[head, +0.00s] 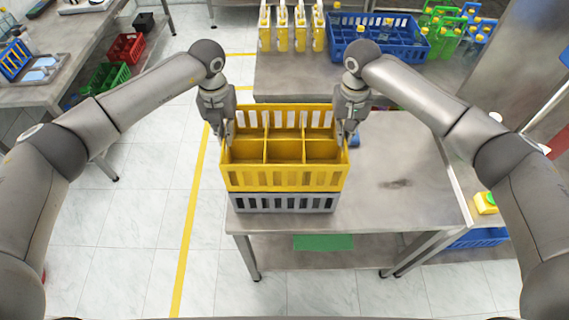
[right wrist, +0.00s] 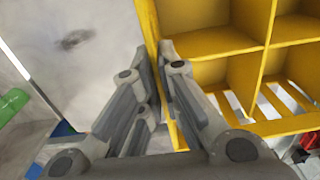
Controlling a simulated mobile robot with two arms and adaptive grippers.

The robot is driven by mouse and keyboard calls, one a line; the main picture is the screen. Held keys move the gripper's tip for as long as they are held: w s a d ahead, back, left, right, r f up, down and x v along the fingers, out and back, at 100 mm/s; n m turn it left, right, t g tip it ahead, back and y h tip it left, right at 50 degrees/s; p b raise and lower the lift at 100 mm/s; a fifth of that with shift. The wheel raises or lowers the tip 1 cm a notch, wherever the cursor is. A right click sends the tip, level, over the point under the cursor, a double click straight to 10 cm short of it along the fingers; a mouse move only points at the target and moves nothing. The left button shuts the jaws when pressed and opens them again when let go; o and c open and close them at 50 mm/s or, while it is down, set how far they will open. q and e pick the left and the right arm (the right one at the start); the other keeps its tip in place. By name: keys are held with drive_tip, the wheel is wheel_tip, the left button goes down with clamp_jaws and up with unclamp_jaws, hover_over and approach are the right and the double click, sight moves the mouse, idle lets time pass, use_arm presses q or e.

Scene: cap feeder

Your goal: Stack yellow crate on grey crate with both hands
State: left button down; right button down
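The yellow crate (head: 284,180), open-topped with empty compartments, is level and directly above the grey crate (head: 283,203). Only the grey crate's front shows below it; I cannot tell whether the two touch or a small gap is left. The grey crate stands at the table's front left. My left gripper (head: 226,131) is at the yellow crate's left side wall and looks shut on it. My right gripper (head: 346,134) is at the right side wall. In the right wrist view its fingers (right wrist: 160,60) pinch the yellow wall (right wrist: 150,25) between them.
The steel table (head: 410,180) is mostly clear to the right of the crates. Behind, another table holds yellow bottles (head: 290,28), a blue crate (head: 378,38) and green bottles (head: 440,32). A green and a red crate (head: 127,48) lie at the far left.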

use_arm(q)
drive_tip(key=shift+s+a+f+b, duration=0.1)
drive_tip(key=shift+a+f+b, duration=0.05)
drive_tip(key=shift+f+b, duration=0.5)
use_arm(e)
drive_tip(key=shift+s+d+f, duration=0.1)
drive_tip(key=shift+d+f, duration=0.05)
drive_tip(key=shift+f, duration=0.5)
use_arm(q)
drive_tip(key=c, duration=1.6)
unclamp_jaws()
drive_tip(key=shift+r, duration=0.1)
drive_tip(key=shift+c, duration=0.2)
use_arm(e)
drive_tip(key=c, duration=1.6)
unclamp_jaws()
drive_tip(key=shift+r, duration=0.1)
drive_tip(key=shift+c, duration=0.2)
use_arm(q)
drive_tip(key=shift+r, duration=0.3)
use_arm(e)
drive_tip(key=shift+r, duration=0.15)
use_arm(q)
wheel_tip(320, 180, up, 11)
drive_tip(key=shift+r, duration=0.2)
use_arm(e)
wheel_tip(320, 180, up, 12)
drive_tip(key=shift+s+f, duration=0.1)
drive_tip(key=shift+f, duration=0.1)
